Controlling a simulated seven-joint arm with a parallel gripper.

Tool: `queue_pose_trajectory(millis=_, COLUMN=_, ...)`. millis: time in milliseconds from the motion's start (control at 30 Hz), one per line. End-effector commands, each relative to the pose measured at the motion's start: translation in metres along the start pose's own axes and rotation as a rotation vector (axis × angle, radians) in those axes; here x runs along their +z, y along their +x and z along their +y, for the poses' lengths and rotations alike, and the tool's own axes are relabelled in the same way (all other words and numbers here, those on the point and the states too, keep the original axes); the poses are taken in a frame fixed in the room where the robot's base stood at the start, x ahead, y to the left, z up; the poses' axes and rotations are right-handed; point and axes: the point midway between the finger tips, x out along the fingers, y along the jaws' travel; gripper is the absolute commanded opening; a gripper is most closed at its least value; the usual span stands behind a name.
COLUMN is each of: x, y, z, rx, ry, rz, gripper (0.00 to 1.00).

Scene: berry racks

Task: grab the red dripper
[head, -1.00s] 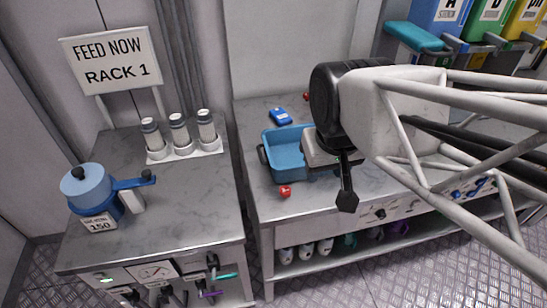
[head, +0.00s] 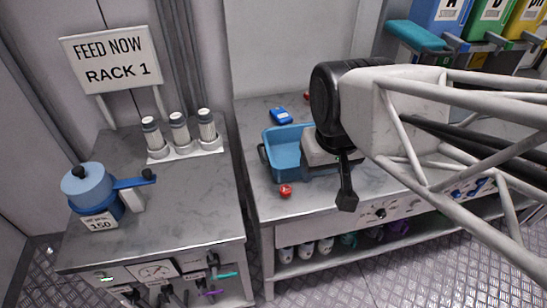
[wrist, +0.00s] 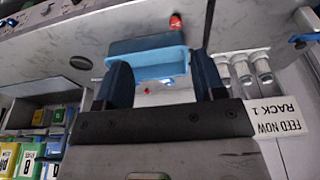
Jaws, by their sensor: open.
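A small red piece with a pale mark (head: 285,190) lies on the grey bench near its front edge, in front of the blue bin (head: 285,155). It also shows at the top of the wrist view (wrist: 176,22). A second small red piece (head: 306,96) lies at the back of the bench, and a small red spot (wrist: 147,90) shows between my fingers in the wrist view. I cannot tell which is the dripper. My gripper (wrist: 163,82) is open and empty, with its two dark fingers apart. In the head view it is above the bench by the bin, partly hidden by my arm.
A blue handheld device (head: 281,116) lies behind the bin. On the left bench stand a blue pot (head: 88,188) and a white rack with 3 capped tubes (head: 180,133). Coloured containers (head: 490,20) stand at the back right. The bench left of the front red piece is clear.

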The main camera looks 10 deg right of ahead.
Motion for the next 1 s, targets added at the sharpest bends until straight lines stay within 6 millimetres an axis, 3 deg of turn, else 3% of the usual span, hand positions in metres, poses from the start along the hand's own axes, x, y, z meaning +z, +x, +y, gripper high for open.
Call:
queue_pose_trajectory(millis=267, x=-0.014, y=0.021, z=-0.02, rx=-0.064, ry=-0.015, rz=0.069, gripper=0.63)
queue_pose_trajectory(millis=700, x=-0.061, y=0.091, z=-0.086, rx=-0.233, ry=0.025, rz=0.366, gripper=0.63)
queue_pose_trajectory(millis=1000, x=-0.077, y=0.136, z=-0.107, rx=-0.229, ry=0.12, rz=0.567, gripper=0.63)
